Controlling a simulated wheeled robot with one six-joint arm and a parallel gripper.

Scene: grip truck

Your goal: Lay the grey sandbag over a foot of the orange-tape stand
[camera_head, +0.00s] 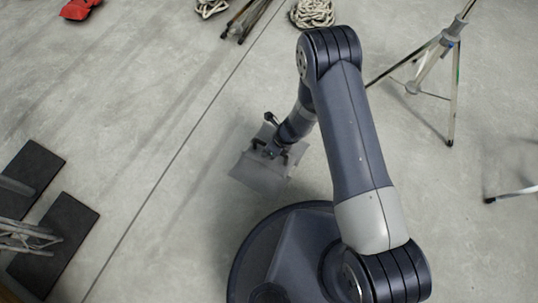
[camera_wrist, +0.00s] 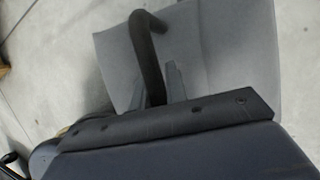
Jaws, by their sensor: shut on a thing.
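The grey sandbag (camera_head: 262,176) hangs in my gripper (camera_head: 276,149) in the head view, just in front of my round base. I see no orange tape in either view.
Dark flat mats (camera_head: 56,243) lie at the left with metal legs over them. A red bag (camera_head: 78,9), folded poles (camera_head: 246,18) and coiled rope (camera_head: 312,12) lie at the far side. Another metal leg (camera_head: 512,193) shows at the right edge. The middle floor is clear.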

